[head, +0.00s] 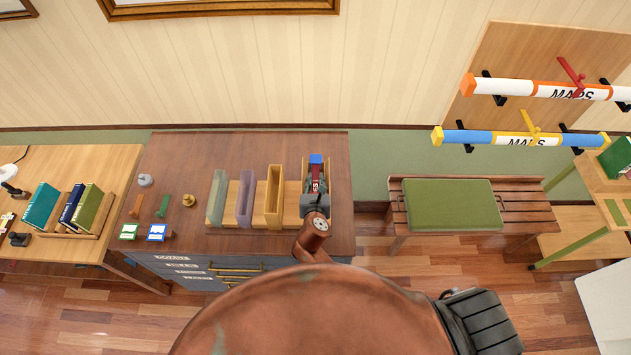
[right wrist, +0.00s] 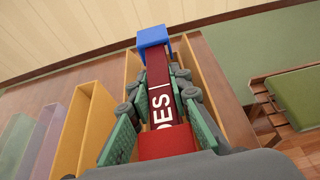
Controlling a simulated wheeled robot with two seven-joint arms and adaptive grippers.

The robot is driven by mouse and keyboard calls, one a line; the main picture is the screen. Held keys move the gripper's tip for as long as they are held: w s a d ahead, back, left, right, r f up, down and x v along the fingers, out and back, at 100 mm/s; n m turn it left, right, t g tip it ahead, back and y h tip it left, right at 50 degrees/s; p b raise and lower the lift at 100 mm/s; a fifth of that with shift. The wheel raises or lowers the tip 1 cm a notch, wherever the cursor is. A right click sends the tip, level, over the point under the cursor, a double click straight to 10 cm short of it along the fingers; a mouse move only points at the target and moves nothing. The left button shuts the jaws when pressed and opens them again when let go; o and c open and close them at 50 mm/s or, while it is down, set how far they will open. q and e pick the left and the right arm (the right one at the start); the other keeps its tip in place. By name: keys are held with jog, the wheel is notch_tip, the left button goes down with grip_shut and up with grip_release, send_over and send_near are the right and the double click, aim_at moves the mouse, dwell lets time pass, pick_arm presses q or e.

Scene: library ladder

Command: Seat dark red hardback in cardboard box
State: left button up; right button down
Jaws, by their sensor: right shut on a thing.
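The dark red hardback (right wrist: 159,90) shows its spine with white letters in the right wrist view. In the head view it (head: 317,172) is partly hidden by my right gripper (head: 316,198). That gripper, also in the right wrist view (right wrist: 157,110), is shut on the book with green-padded fingers on both sides. The tan cardboard box (right wrist: 205,68) has walls to the left and right of the book and fingers. The book's lower edge is hidden, so I cannot tell how deep it sits. My left gripper is not in view.
Left of the cardboard box stand an ochre box (head: 274,196), a purple box (head: 246,198) and a grey-green box (head: 216,197). A blue block (right wrist: 153,37) is at the book's far end, a red block (right wrist: 165,142) at the near end. A green-cushioned bench (head: 450,203) is right.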

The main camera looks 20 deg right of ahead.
jog(key=shift+f, duration=0.3)
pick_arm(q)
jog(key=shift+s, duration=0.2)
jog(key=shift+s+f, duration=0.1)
pick_arm(e)
jog(key=shift+f, duration=0.55)
jog(key=c, duration=1.8)
grip_release()
jog(key=shift+o, duration=0.2)
jog(key=shift+r, duration=0.1)
pick_arm(q)
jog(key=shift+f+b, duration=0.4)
jog(key=shift+b, duration=0.05)
pick_arm(e)
jog(key=v, duration=1.2)
jog(key=shift+r, duration=0.35)
